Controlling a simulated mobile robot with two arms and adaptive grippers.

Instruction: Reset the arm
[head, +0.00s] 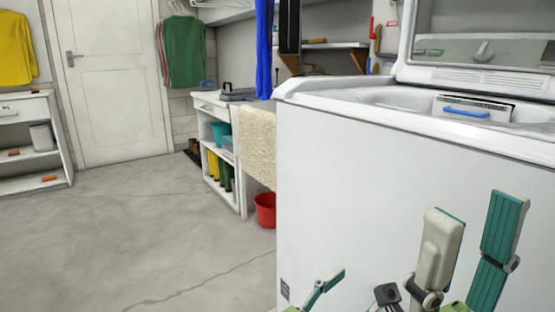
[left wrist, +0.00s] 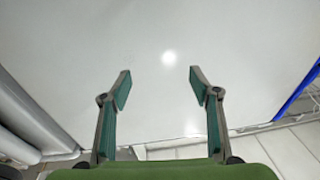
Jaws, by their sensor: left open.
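My left gripper (head: 362,284) is low in the head view, in front of the white side of a large chest appliance (head: 345,170). It also shows in the left wrist view (left wrist: 157,82), its two teal-padded fingers spread with nothing between them. The white panel (left wrist: 160,40) fills most of the view beyond them. My right gripper (head: 475,205) stands at the lower right of the head view with its fingers pointing up. Its teal pads are apart and hold nothing.
The chest's lid (head: 480,50) is raised, and a blue-handled basket (head: 470,108) is inside. A red bucket (head: 265,210) and white shelf unit (head: 222,150) stand left of it. The grey floor (head: 140,230) is clear toward the white door (head: 112,85).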

